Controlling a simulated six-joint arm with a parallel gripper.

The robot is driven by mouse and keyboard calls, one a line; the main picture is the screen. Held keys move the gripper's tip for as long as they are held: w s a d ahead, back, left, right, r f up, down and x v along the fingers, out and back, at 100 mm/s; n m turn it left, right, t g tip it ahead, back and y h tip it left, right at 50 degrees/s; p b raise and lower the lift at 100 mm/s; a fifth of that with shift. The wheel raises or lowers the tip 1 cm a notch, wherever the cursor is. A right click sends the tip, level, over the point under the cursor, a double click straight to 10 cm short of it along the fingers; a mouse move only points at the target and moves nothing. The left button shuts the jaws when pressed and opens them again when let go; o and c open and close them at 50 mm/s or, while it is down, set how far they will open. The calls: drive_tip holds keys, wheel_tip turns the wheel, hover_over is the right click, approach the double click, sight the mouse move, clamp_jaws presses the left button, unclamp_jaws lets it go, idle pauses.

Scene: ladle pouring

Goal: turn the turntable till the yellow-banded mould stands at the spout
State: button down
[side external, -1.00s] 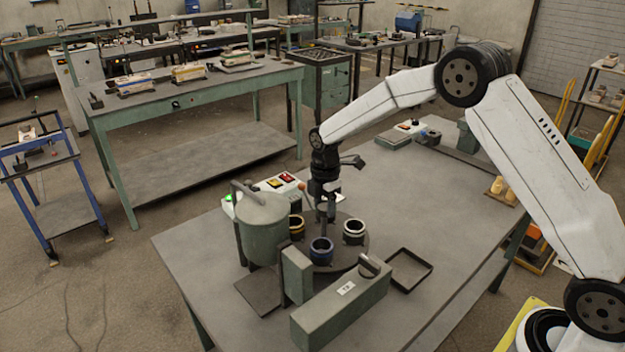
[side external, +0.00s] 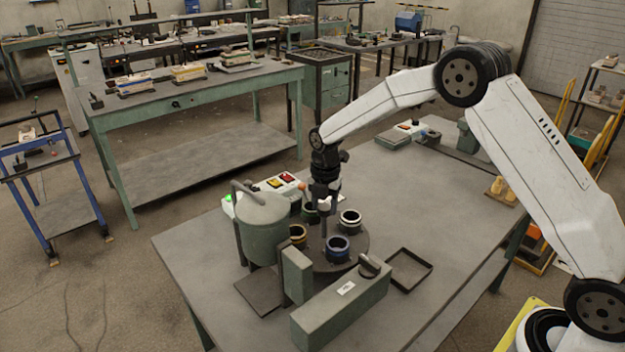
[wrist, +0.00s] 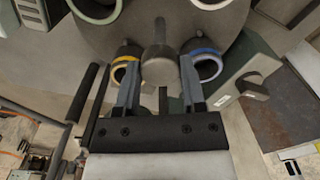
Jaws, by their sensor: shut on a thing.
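The turntable (side external: 362,247) is a dark round plate on the table. Around its rim stand the yellow-banded mould (side external: 298,235), a blue-banded mould (side external: 337,249), a white-banded mould (side external: 349,221) and a green-banded mould (side external: 310,212), partly behind my gripper. My gripper (side external: 325,222) points down over the turntable's middle. In the wrist view it is shut on the central post (wrist: 159,55), between the yellow-banded mould (wrist: 124,70) and the blue-banded mould (wrist: 207,66). The yellow-banded mould is close to the grey-green vessel (side external: 263,230); I cannot make out its spout.
A control box (side external: 287,181) with coloured buttons stands behind the vessel. An upright block (side external: 297,275) and a long handled block (side external: 340,305) stand in front of the turntable. An empty square tray (side external: 409,270) lies to the right. The table's right side is largely clear.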

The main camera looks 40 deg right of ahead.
drive_tip(key=shift+n, duration=1.8)
drive_tip(key=shift+c, duration=0.9)
unclamp_jaws()
drive_tip(key=shift+r, duration=0.15)
drive_tip(key=shift+r, duration=3.8)
drive_tip(key=shift+s, duration=0.1)
